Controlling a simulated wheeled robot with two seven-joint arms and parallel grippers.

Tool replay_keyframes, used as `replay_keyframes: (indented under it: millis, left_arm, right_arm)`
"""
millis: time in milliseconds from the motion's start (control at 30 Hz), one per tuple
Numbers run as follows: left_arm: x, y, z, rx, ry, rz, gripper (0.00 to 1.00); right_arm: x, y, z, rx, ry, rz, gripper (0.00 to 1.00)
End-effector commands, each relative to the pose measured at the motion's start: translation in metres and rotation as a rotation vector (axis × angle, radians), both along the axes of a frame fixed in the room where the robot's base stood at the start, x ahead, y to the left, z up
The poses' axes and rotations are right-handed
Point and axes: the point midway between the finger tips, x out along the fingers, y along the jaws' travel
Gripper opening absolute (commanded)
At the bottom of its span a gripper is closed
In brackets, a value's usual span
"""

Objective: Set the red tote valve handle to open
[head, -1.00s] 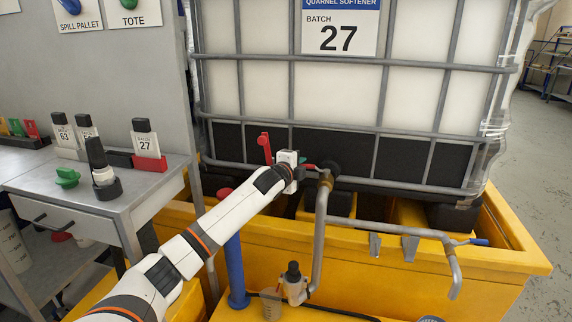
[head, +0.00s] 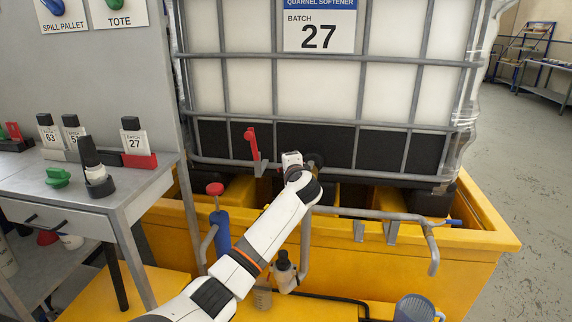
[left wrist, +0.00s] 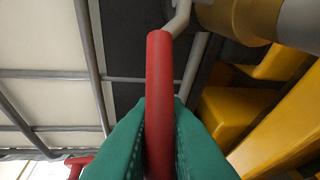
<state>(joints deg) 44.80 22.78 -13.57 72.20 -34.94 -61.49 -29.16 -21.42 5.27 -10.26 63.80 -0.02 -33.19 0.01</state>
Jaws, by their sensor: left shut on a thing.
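The tote (head: 390,95) is a pale tank in a grey bar cage, labelled batch 27. My left gripper (left wrist: 160,104) has green fingers shut on a red bar handle (left wrist: 159,70), one finger on each side. The handle's free length shows above the fingers, close to a bent grey rod. In the head view, my left wrist hides the fingers and the held handle in front of the tote's lower outlet (head: 316,160). A second red lever (head: 251,142) stands nearly upright just left of my wrist, apart from it. My right gripper is not in view.
A yellow spill pallet (head: 475,250) surrounds the tote base. A grey pipe (head: 385,215) with a blue handle (head: 453,222) runs along its front. A blue pump with a red knob (head: 215,189) stands left of my arm. A grey bench (head: 120,195) holds bottles at left.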

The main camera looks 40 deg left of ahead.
Motion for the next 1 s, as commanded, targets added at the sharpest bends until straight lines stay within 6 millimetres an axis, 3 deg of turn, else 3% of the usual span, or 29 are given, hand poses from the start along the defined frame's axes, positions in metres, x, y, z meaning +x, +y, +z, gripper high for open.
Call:
replay_keyframes:
  millis: [467, 500, 600, 1000]
  left_arm:
    - [-0.001, 0.0015, 0.0008, 0.003, 0.0, 0.016, 0.0]
    - [-0.001, 0.0016, 0.0009, 0.003, 0.0, 0.016, 0.19]
    - [-0.0009, 0.0012, 0.0009, 0.003, 0.0, 0.015, 0.35]
    - [-0.0062, -0.0068, 0.0022, 0.002, 0.0, 0.012, 0.35]
  right_arm:
    - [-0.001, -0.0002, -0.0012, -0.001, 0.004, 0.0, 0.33]
    - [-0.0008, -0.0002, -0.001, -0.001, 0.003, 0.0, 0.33]
    - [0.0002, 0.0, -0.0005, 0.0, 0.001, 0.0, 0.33]
    - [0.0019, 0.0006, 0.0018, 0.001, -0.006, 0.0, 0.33]
